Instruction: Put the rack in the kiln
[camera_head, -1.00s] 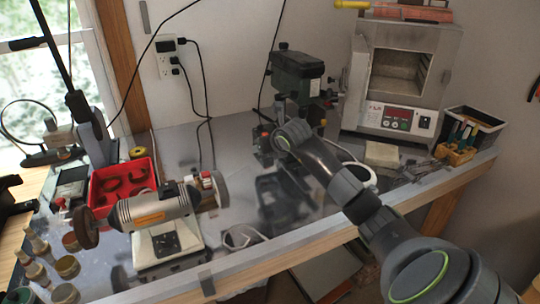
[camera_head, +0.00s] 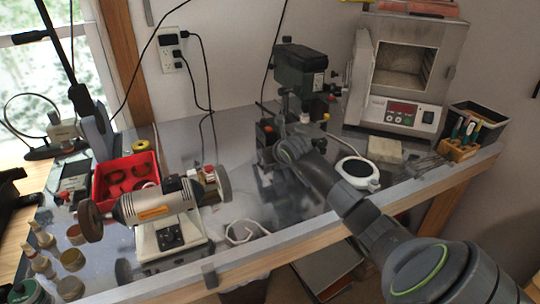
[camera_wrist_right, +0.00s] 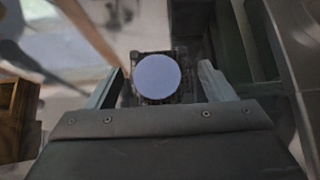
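The kiln (camera_head: 359,100) stands at the back right of the bench in the head view. Its door is open and its chamber (camera_head: 402,68) looks empty. In the right wrist view a small dark gridded piece, seemingly the rack (camera_wrist_right: 139,97), carries a pale round disc (camera_wrist_right: 160,77). It lies between the spread fingers of my right gripper (camera_wrist_right: 161,82), with a narrow gap seen on each side. In the head view my right arm reaches toward the drill press, and its gripper and the rack cannot be made out. My left gripper is not in view.
The green drill press (camera_head: 299,70) stands left of the kiln. A bench grinder (camera_head: 160,208) and red tray (camera_head: 100,187) are at left. A cream block (camera_head: 384,150) and tool holder (camera_head: 459,150) sit before the kiln. A white round device (camera_head: 367,184) is beside my arm.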

